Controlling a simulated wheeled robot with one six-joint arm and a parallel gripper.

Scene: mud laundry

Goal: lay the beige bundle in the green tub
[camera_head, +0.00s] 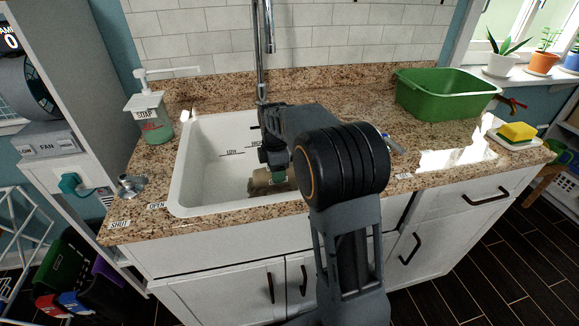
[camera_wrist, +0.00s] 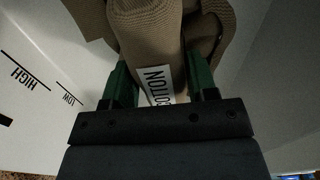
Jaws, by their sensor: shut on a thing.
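The beige bundle (camera_wrist: 145,45) fills the top middle of the wrist view, a ribbed cloth roll with a white label reading "COTTON", partly cut off. My gripper (camera_wrist: 160,85) is shut on it, a green finger on each side. In the head view the bundle (camera_head: 259,181) shows only in part, low in the white sink, behind my arm. My gripper (camera_head: 272,176) is down inside the sink there, mostly hidden.
The white sink (camera_head: 190,160) has walls around my gripper, with level marks inside. A tall faucet (camera_head: 261,50) rises behind it. A soap bottle (camera_head: 150,118) stands left. A yellow sponge (camera_head: 517,131) on a white dish lies right. Counter in front of the tub is mostly clear.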

